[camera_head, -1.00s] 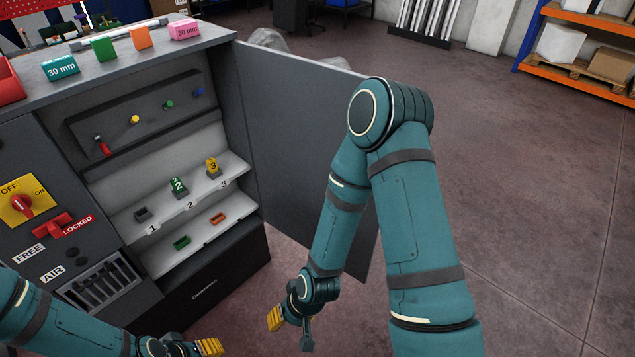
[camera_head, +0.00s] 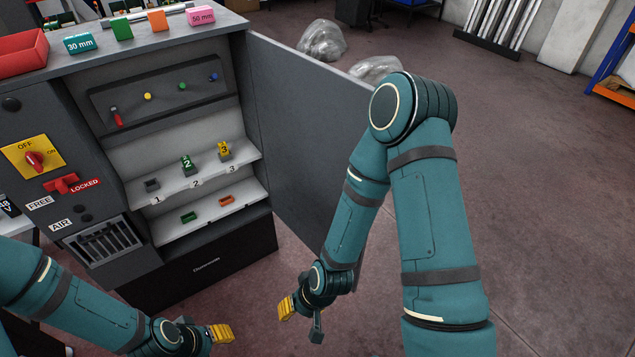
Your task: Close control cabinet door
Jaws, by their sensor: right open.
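The control cabinet (camera_head: 205,265) stands at the left with its compartment exposed. My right arm hides part of the door's outer edge and lower corner. My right gripper (camera_head: 302,318) is low in front of the door, open and empty, apart from the door as far as I can see. My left gripper (camera_head: 222,334) is at the bottom, in front of the cabinet; only a yellow finger pad shows clearly, and its opening is hidden.
Shelves inside hold small numbered blocks, including a green one (camera_head: 187,166) and a yellow one (camera_head: 224,151). A red bin (camera_head: 20,52) and coloured blocks stand on the cabinet top. Clear plastic bags (camera_head: 322,40) lie behind the door. Floor at right is free.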

